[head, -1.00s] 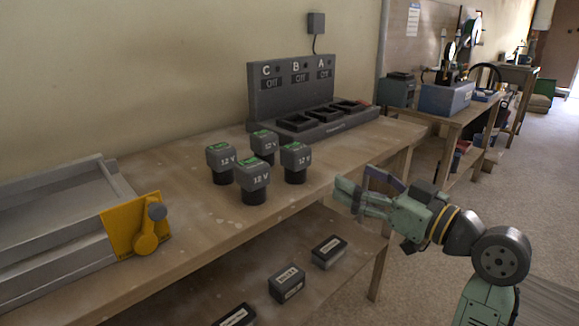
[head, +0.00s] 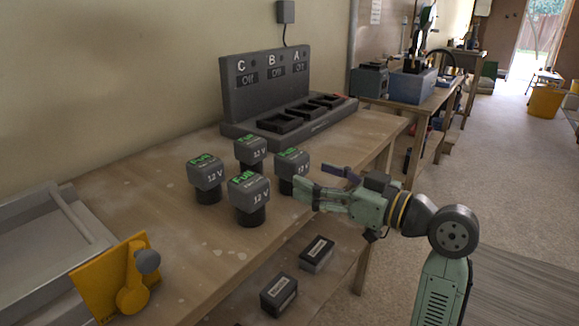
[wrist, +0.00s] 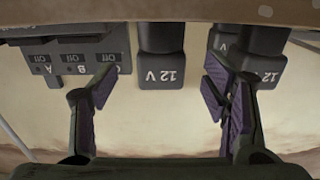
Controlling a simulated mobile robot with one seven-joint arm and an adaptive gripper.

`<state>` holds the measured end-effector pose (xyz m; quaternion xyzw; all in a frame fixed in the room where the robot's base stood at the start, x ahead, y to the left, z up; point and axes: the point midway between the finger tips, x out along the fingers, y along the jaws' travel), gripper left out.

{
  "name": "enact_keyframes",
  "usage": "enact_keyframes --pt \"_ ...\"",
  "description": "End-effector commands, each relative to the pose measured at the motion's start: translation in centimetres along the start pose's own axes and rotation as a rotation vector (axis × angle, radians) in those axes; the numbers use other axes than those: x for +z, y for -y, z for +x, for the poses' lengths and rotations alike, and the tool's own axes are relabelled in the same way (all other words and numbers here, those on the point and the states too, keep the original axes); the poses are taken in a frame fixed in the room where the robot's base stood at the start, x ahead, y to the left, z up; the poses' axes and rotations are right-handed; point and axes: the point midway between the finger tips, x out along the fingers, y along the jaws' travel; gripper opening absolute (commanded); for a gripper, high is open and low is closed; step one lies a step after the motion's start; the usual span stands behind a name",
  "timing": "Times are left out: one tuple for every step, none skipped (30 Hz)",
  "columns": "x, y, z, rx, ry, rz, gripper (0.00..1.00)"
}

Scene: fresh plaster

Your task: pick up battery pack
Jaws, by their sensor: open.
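Several grey 12 V battery packs with green "Full" labels stand upright in a cluster on the wooden bench. They are a left one (head: 206,180), a back one (head: 250,150), a front one (head: 249,199) and a right one (head: 291,170). My gripper (head: 325,183) is open, just right of the right and front packs in the head view. In the wrist view, which looks upside down, one pack (wrist: 161,70) lies ahead between the open fingers (wrist: 160,100). Another pack (wrist: 258,58) is partly hidden behind the right finger. I cannot tell whether a finger touches it.
A grey charger (head: 265,95) marked C, B, A, all reading Off, stands at the back of the bench (head: 180,235). A grey tray with a yellow latch plate (head: 113,283) is at left. Dark boxes (head: 279,293) lie on the shelf below.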

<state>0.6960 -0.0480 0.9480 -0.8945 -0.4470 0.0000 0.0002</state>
Motion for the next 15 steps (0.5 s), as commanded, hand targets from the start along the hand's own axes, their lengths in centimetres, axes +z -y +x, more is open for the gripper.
enact_keyframes --pt "-0.1 0.1 0.5 -0.002 0.000 0.000 0.68" --pt "-0.1 0.1 0.8 -0.002 0.000 0.000 0.68" --pt "-0.1 0.0 1.0 -0.001 0.000 0.000 0.68" --pt "-0.1 0.0 1.1 0.000 0.000 0.000 0.68" --pt "-0.1 0.0 1.4 0.000 0.000 0.000 0.68" --pt "-0.2 0.1 1.8 -0.001 0.000 0.000 0.68" --pt "-0.3 0.1 2.1 -0.002 0.001 0.000 0.68" --pt "-0.3 0.1 2.6 -0.002 0.001 0.000 0.68" --pt "-0.5 0.1 3.2 -0.002 0.001 0.001 0.68" --pt "-0.5 0.1 3.7 -0.002 0.001 0.001 0.68" --pt "-0.5 0.2 4.2 -0.003 0.001 0.001 0.68" --pt "-0.4 0.2 4.8 -0.002 0.000 0.001 0.68" --pt "-0.4 0.2 5.2 -0.002 0.001 0.001 0.68" --pt "-0.3 0.2 5.5 -0.002 0.001 0.001 0.68" --pt "-0.3 0.2 5.9 -0.002 0.000 0.001 0.68"
